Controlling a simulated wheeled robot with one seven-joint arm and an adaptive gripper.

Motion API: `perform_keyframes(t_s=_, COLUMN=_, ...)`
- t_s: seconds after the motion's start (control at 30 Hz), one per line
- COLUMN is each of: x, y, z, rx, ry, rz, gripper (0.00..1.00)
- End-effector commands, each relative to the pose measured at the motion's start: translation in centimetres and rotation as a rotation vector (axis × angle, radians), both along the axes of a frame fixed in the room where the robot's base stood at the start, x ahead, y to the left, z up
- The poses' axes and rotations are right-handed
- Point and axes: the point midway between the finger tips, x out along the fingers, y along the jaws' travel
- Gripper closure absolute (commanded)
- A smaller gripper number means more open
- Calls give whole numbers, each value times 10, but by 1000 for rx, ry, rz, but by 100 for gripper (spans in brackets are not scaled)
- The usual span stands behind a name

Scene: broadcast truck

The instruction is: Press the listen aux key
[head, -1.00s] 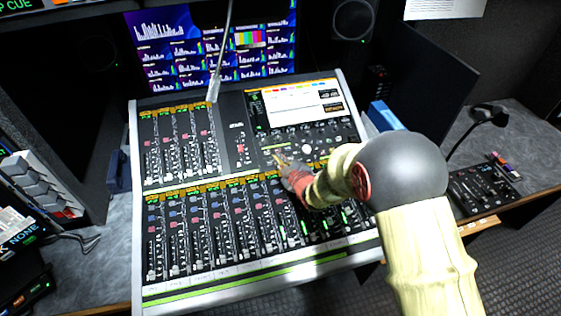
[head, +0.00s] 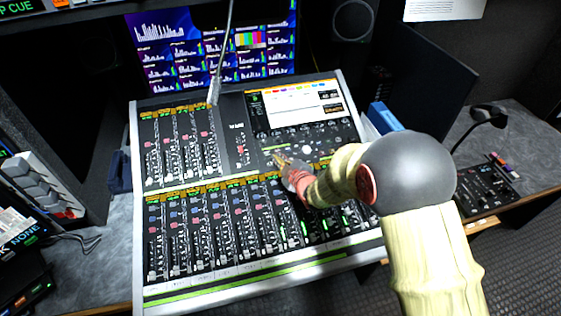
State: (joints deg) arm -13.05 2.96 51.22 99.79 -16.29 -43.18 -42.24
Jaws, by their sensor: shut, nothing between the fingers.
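The mixing console (head: 213,293) stands in the middle of the head view, with rows of faders, small coloured keys and a screen (head: 295,103) at its upper right. My gripper (head: 277,157) is shut and empty. Its tip is over the console's middle right section, just below the screen, among small knobs and keys. I cannot tell whether the tip touches the surface. The listen aux key cannot be picked out; the labels are too small to read, and my gripper and arm hide part of the panel.
A gooseneck microphone (head: 215,85) rises at the console's top edge. Behind it is a monitor (head: 165,45) with level graphs. A blue box (head: 385,117) lies right of the console. A small black control panel (head: 483,188) sits on the right desk. A grey key unit (head: 40,185) stands at left.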

Motion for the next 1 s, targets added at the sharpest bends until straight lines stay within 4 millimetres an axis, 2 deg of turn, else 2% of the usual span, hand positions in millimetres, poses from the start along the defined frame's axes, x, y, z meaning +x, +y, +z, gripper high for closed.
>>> perform_keyframes(t_s=0.17, x=-1, y=0, z=5, rx=0, ry=0, rz=0, gripper=100)
perform_keyframes(t_s=0.67, x=-17, y=-5, z=45, rx=1, ry=-2, rz=0, gripper=100)
perform_keyframes(t_s=1.0, x=-19, y=-5, z=46, rx=0, ry=0, rz=0, gripper=100)
